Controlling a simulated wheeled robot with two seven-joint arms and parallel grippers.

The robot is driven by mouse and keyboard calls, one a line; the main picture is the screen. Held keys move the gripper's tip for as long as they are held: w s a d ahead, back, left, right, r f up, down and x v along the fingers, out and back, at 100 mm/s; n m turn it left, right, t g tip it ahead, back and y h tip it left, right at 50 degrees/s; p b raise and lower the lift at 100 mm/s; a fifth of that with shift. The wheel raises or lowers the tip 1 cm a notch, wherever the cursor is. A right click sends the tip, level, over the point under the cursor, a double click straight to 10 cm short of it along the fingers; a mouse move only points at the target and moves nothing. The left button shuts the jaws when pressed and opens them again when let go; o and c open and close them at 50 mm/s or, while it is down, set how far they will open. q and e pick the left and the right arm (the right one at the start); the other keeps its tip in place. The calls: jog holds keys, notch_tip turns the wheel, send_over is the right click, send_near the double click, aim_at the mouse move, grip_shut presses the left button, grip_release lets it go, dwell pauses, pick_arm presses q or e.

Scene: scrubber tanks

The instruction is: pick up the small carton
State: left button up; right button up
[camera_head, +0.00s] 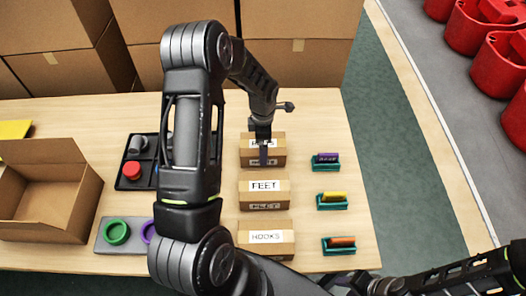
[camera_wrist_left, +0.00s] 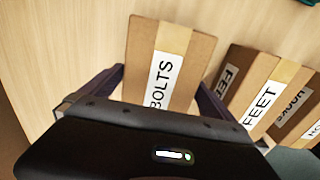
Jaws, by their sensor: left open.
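Three small brown cartons stand in a column on the table. The far one, labelled BOLTS in the left wrist view (camera_wrist_left: 172,60), is partly covered by my left gripper (camera_head: 264,152) in the head view. The left gripper is open, with one finger on each side of this BOLTS carton in the left wrist view; I cannot tell whether they touch it. The FEET carton (camera_head: 264,200) and the HOOKS carton (camera_head: 268,228) stand nearer. My right gripper (camera_head: 348,284) is low at the bottom edge, and its jaws are unclear.
An open box (camera_head: 40,205) stands at the left. A black tray (camera_head: 130,182) and a grey tray (camera_head: 103,246) with rings are partly hidden by my arm. Several teal holders with coloured pieces (camera_head: 332,201) line the right side. Large boxes (camera_head: 295,60) rise behind the table.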

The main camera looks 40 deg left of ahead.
pick_arm(q)
jog(key=shift+c, duration=0.2)
dwell(0.4)
jog(key=c, duration=1.3)
jog(key=shift+r, duration=0.1)
notch_tip(320, 180, up, 10)
jog(key=p, duration=0.5)
